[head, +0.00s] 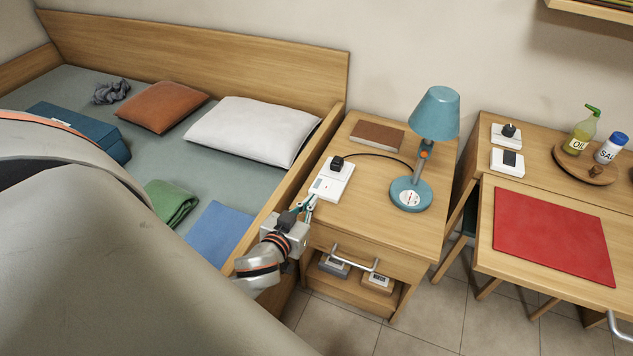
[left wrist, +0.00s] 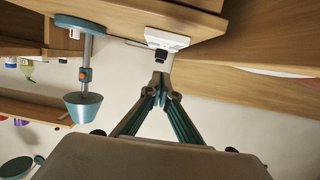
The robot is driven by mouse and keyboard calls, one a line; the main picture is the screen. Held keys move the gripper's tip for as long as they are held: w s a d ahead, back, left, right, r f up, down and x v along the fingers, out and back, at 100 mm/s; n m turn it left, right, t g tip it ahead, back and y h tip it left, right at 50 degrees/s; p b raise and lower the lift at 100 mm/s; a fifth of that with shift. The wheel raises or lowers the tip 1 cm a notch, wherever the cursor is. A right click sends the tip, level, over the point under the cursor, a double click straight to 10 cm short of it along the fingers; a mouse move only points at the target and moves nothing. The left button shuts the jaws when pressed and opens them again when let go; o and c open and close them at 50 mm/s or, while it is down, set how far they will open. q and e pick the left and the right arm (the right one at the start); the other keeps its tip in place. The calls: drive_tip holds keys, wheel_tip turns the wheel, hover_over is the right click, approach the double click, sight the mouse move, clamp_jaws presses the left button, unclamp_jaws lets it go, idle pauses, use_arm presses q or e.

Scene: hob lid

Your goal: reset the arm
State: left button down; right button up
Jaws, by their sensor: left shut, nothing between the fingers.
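My left gripper (head: 309,205) is over the front left edge of the nightstand (head: 391,214), near a white power strip (head: 332,180) with a black plug (head: 337,163) in it. The left wrist view shows its two fingers (left wrist: 160,82) closed together at the tips, with nothing between them. That view is upside down and shows the white strip (left wrist: 167,39) just beyond the fingertips. I cannot tell whether the fingers touch the strip. My left forearm covers much of the lower left of the head view. My right gripper is not in view.
A blue lamp (head: 435,115) and a brown book (head: 377,135) stand on the nightstand. A drawer handle (head: 355,257) sticks out at its front. The bed with a white pillow (head: 253,131) lies left. A desk with a red mat (head: 551,235) is at right. Floor shows between.

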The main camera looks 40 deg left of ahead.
use_arm(q)
drive_tip(key=shift+s+d+r, duration=0.1)
drive_tip(key=shift+s, duration=0.35)
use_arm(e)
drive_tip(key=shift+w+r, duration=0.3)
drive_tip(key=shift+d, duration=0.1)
use_arm(q)
drive_tip(key=s+d+f+m+g+h+p, duration=0.2)
drive_tip(key=s+d+f+m+h, duration=0.1)
drive_tip(key=s+d, duration=0.4)
drive_tip(key=s+d+f+m+g+h+p, duration=0.2)
drive_tip(key=s+d+f+m+h, duration=0.1)
drive_tip(key=s+d+f, duration=0.3)
drive_tip(key=shift+s+d+f+m, duration=0.25)
drive_tip(key=shift+s+d+m, duration=0.25)
drive_tip(key=shift+s+d, duration=0.45)
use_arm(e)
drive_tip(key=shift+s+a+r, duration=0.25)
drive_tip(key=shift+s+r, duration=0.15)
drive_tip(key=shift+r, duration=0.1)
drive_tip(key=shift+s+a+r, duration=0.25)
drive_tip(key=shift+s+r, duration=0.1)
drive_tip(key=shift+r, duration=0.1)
use_arm(q)
drive_tip(key=shift+s+a, duration=0.1)
drive_tip(key=shift+a, duration=0.05)
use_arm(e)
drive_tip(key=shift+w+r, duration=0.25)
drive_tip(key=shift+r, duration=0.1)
